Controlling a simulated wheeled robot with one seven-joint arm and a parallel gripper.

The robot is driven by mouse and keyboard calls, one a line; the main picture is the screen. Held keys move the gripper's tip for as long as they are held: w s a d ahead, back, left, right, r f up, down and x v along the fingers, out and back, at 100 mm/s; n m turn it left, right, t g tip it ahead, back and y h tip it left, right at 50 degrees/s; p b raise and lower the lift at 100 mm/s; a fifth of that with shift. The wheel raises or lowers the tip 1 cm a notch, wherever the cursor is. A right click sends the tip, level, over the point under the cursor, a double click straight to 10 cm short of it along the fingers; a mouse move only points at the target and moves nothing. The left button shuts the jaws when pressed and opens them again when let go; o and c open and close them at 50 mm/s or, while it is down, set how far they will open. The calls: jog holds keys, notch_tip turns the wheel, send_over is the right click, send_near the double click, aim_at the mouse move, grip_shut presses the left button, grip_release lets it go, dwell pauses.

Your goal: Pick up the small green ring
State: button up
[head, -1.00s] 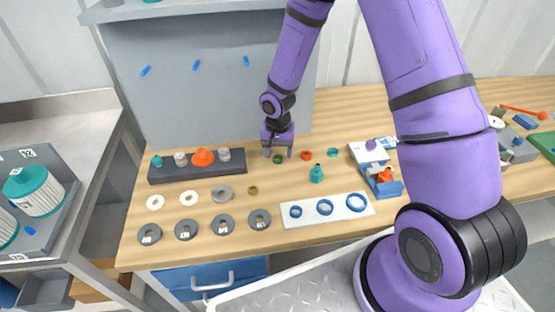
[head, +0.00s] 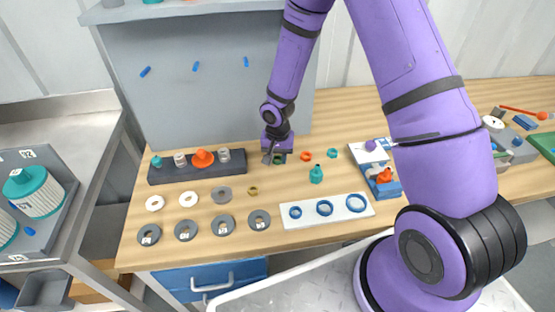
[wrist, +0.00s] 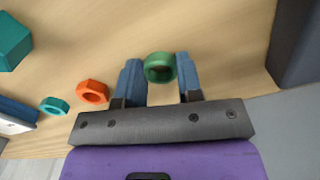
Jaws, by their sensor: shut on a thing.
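The small green ring (wrist: 160,67) is between the two blue-grey fingers of my gripper (wrist: 158,76) in the wrist view, near their tips. My gripper is shut on it. Its hole faces the camera, and wood tabletop shows behind it. In the head view my gripper (head: 274,158) is at the back of the table, by the grey panel, with the green ring (head: 279,159) partly hidden at the fingers. I cannot tell whether the ring still touches the tabletop.
An orange ring (wrist: 92,92) and a teal ring (wrist: 54,105) lie beside my gripper. A teal bottle-like piece (head: 316,174) stands in front. A dark rack (head: 170,173) with fittings is to the left. A white plate (head: 307,215) with blue rings lies nearer the front edge.

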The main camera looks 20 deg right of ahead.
notch_tip(320, 180, up, 14)
dwell(1.0)
